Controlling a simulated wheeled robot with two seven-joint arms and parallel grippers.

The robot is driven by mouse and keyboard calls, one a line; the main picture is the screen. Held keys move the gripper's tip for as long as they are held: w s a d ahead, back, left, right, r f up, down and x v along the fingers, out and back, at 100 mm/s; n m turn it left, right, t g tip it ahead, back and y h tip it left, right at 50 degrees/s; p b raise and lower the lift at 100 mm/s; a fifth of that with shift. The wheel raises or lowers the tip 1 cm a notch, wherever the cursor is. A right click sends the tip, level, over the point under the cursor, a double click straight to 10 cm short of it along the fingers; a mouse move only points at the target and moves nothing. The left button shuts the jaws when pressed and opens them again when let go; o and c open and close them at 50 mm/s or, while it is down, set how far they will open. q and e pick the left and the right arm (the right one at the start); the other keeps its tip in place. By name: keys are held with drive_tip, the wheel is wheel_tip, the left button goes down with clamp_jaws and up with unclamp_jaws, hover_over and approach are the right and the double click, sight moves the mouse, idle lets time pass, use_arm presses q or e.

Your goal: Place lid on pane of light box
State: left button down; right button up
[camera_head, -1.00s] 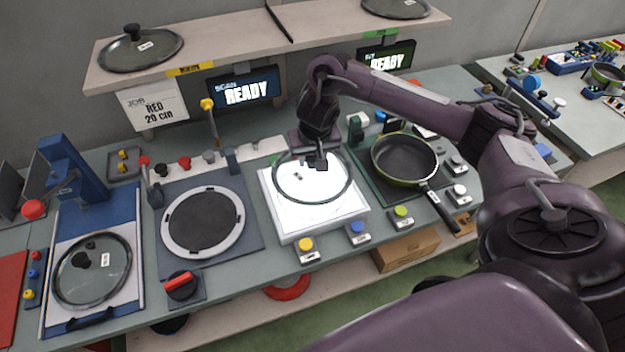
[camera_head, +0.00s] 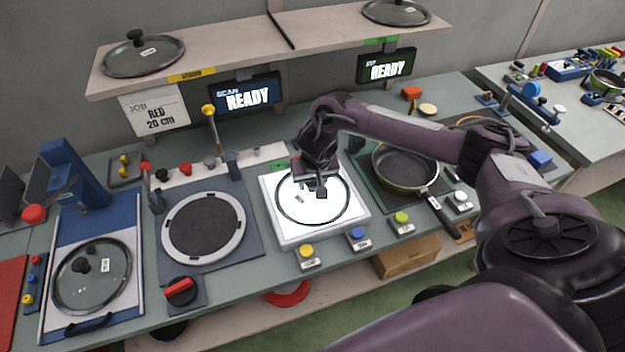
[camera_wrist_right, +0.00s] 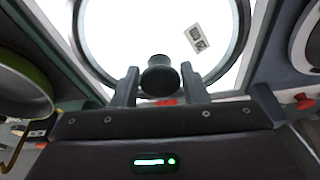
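The glass lid (camera_head: 296,212), with a dark rim and dark knob, lies on the white lit pane of the light box (camera_head: 325,234). It looks flat and roughly centred, with the pane showing around it. In the right wrist view the knob (camera_wrist_right: 158,78) stands between the two fingers of my right gripper (camera_wrist_right: 160,88), with a narrow gap on each side. A white label (camera_wrist_right: 197,38) shows on the glass. In the head view my right gripper (camera_head: 318,183) is over the lid and hides part of its far side. My left gripper is not in view.
A green-rimmed pan (camera_head: 403,166) stands right of the light box. A round dark plate (camera_head: 203,225) is to its left, and another lid (camera_head: 92,275) lies on a blue stand farther left. Yellow, blue and green buttons line the front edge. Two lids sit on the shelf above.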

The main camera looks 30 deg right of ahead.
sight(313, 184)
drive_tip(key=o, duration=0.3)
drive_tip(key=shift+r, duration=0.1)
drive_tip(key=shift+r, duration=0.35)
drive_tip(key=v, duration=0.4)
drive_tip(key=shift+s+a+r, duration=0.1)
drive_tip(key=shift+r, duration=0.25)
drive_tip(key=p+v, duration=0.3)
drive_tip(key=v, duration=0.3)
drive_tip(key=shift+s+r, duration=0.2)
drive_tip(key=shift+r, duration=0.15)
